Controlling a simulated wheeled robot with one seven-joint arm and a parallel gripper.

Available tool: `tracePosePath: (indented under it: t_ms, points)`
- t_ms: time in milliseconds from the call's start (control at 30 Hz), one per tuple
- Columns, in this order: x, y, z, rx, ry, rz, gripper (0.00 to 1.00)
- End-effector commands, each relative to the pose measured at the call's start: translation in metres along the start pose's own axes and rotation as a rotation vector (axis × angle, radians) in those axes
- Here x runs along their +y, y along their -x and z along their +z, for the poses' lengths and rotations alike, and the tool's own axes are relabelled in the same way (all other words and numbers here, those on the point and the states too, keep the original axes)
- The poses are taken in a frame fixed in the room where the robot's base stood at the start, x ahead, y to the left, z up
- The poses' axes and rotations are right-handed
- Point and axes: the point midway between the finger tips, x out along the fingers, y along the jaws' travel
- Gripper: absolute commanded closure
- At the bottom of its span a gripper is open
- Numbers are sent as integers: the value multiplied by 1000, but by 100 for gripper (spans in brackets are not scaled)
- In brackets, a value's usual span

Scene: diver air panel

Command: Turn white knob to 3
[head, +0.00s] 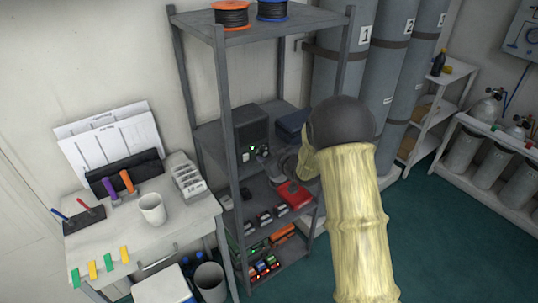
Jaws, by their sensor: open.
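A dark box-shaped unit (250,130) stands on the middle shelf of the grey rack. Its front has a small green light and a few small pale parts (262,151). They are too small for me to tell which is the white knob or to read any number. My arm, in a yellow sleeve with a dark joint, reaches in from the lower right. My gripper (286,164) is a small grey shape at its end, open, just right of the unit and apart from its front. The arm hides part of the gripper and the right side of the shelves.
The rack (222,90) has spools on top and several small devices on lower shelves. A red case (294,194) lies just below my gripper. A white table (140,232) with a mug stands left. Tall grey cylinders (391,60) stand behind my arm. Green floor is clear at right.

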Motion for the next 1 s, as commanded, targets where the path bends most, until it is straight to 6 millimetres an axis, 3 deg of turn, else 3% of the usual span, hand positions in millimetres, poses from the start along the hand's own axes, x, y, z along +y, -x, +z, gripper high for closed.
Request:
tracePosePath:
  t_ms: [167,400,1000]
  points:
    - [0,0,0,0,0,0,57]
    - [0,0,0,0,0,0,100]
    - [3,2,-2,5,-134,-54,100]
